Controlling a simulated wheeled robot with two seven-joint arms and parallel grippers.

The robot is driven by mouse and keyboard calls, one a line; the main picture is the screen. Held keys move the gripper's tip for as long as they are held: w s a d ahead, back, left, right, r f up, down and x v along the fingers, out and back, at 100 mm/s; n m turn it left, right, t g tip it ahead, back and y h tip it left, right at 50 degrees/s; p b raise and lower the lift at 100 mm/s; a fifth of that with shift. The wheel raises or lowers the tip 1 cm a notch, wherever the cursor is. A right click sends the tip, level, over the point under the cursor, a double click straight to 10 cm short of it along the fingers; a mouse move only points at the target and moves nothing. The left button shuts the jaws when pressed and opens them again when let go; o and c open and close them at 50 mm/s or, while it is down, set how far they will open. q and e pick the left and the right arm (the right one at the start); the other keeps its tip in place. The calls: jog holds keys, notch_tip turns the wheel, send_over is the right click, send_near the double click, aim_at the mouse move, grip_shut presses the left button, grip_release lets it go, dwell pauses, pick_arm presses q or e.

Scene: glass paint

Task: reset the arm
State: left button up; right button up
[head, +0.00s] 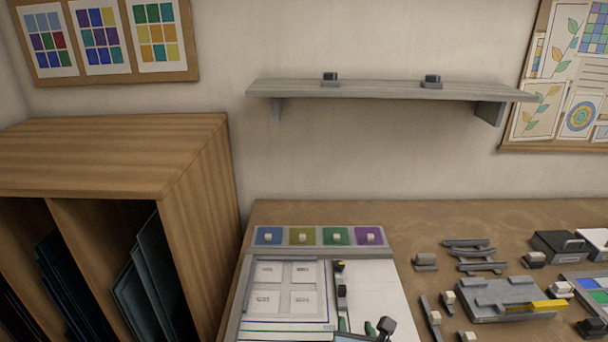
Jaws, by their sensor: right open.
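My right gripper (356,326) shows at the bottom edge, over the work board on the table. Its two green-tipped fingers stand apart with nothing seen between them. The rest of my right arm is below the picture. My left gripper is not in view.
The board (246,272) has a pale panel with several small tiles and a row of coloured squares (303,236) behind it. A grey tool rack (492,299) with a yellow-ended tool is at right. A wooden cabinet (115,155) stands left; a wall shelf (385,91) hangs above.

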jog(key=s+d+m+g, duration=0.1)
jog(key=s+m, duration=0.1)
jog(key=m, duration=0.1)
jog(key=s+d+f+m+g, duration=0.1)
jog(key=s+d+m, duration=0.1)
jog(key=m, duration=0.2)
jog(key=s+d+m+g, duration=0.1)
jog(key=s+m, duration=0.2)
jog(key=shift+d+f+h, duration=0.15)
jog(key=shift+f+h, duration=0.2)
jog(key=shift+h, duration=0.05)
jog(key=s+d+r+m+g+y, duration=0.1)
jog(key=s+d+m+g, duration=0.2)
jog(key=s+m, duration=0.7)
jog(key=s+d+r+m+g+y, duration=0.1)
jog(key=s+d+m+g, duration=0.15)
jog(key=s+m, duration=0.75)
notch_tip(320, 180, down, 30)
jog(key=g+b, duration=0.2)
jog(key=b, duration=0.4)
jog(key=s+d+f+b, duration=0.1)
jog(key=s+f+b, duration=0.2)
jog(key=s+f, duration=0.5)
jog(key=s+d+f+g+b, duration=0.1)
jog(key=s+f+b, duration=0.2)
jog(key=s+f, duration=0.5)
notch_tip(320, 180, down, 6)
jog(key=shift+s+d+f+m, duration=0.1)
jog(key=shift+s+d+m, duration=0.2)
jog(key=shift+s, duration=0.1)
